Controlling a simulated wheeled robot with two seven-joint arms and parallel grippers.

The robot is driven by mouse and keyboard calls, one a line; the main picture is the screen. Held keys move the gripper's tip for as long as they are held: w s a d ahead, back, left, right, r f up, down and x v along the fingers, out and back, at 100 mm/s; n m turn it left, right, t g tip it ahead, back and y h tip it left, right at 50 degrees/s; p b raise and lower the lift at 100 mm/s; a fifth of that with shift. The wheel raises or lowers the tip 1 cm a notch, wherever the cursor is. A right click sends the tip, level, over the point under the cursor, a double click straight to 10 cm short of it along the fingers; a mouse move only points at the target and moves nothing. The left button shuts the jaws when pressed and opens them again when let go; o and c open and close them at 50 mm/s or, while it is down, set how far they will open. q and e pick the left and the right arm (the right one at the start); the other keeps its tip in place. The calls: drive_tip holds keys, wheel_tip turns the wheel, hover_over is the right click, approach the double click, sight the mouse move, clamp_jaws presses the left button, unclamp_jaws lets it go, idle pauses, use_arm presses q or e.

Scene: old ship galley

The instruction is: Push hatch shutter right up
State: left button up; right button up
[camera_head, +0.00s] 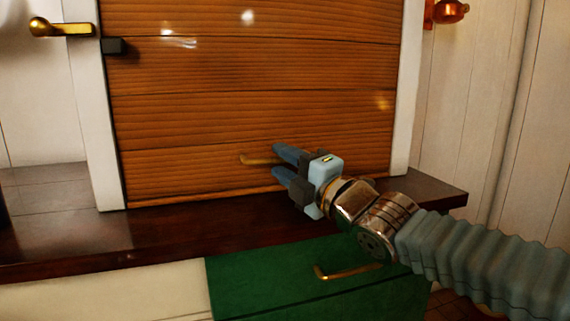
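The hatch shutter (250,90) is a panel of orange-brown wooden slats in a white frame. It is down, its lower edge at or close to the dark counter. A brass handle (256,160) sits low on the shutter. My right gripper (276,160) reaches in from the right, its two blue fingers apart. The handle's right part runs toward the gap between the fingers and is partly hidden; I cannot tell whether they touch it. My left gripper is not in view.
The dark wooden counter (160,235) runs below the shutter, its left part clear. A green drawer front (260,280) with a brass pull (345,272) is below. A brass lever (60,29) and small dark block (113,46) are at upper left; a copper fitting (449,12) is upper right.

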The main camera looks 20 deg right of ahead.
clamp_jaws()
idle(0.3)
drive_tip(key=shift+w+r, duration=0.1)
